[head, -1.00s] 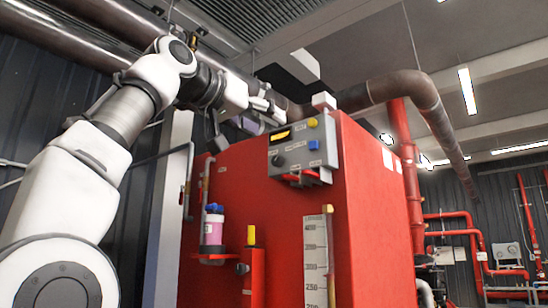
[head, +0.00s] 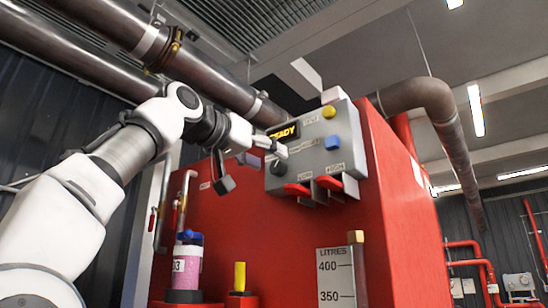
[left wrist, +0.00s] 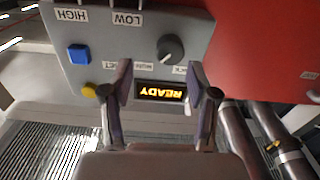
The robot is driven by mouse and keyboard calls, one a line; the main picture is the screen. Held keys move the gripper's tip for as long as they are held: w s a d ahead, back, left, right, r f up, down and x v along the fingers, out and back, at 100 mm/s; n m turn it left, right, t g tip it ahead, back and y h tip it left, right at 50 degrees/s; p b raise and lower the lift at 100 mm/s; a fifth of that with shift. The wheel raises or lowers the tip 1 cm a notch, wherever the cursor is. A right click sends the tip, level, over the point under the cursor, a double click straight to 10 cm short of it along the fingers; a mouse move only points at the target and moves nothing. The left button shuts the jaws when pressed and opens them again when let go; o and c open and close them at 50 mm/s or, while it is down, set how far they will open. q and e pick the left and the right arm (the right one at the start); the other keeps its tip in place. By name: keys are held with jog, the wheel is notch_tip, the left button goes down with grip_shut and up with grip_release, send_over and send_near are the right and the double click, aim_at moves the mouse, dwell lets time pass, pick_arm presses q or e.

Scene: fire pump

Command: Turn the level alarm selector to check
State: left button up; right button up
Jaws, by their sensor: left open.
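The selector is a round black knob (head: 278,167) on the grey control panel (head: 350,120), on the red cabinet. It also shows in the left wrist view (left wrist: 171,48), where the panel appears upside down. I cannot clearly tell which mark it points to. My left gripper (head: 268,146) is in front of the panel's left side, close to the knob and partly covering the labels. In the left wrist view its open fingers (left wrist: 159,70) are spread on either side of the lit READY display (left wrist: 160,91), with the knob just beyond the tips. My right gripper is not in view.
The panel also has a yellow button (head: 328,111), a blue button (head: 333,142) and red levers (head: 330,183) below. A level scale (head: 336,275) and a pink bottle (head: 187,262) are lower on the cabinet. Large pipes (head: 215,70) run overhead.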

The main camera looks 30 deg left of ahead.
aim_at(275, 167)
pick_arm(q)
jog(key=w, duration=0.1)
jog(key=w+a, duration=0.1)
jog(key=w, duration=0.1)
jog(key=w+f+p, duration=0.1)
jog(key=w, duration=0.1)
jog(key=shift+w+a, duration=0.1)
jog(key=shift+a, duration=0.2)
jog(key=shift+s+d+r, duration=0.2)
jog(key=shift+s+d, duration=0.1)
jog(key=shift+s, duration=0.1)
jog(key=c, duration=0.4)
jog(key=shift+s+d+r, duration=0.1)
jog(key=shift+s+d, duration=0.1)
jog(key=shift+s, duration=0.05)
jog(key=c, duration=0.5)
jog(key=shift+a, duration=0.1)
grip_shut()
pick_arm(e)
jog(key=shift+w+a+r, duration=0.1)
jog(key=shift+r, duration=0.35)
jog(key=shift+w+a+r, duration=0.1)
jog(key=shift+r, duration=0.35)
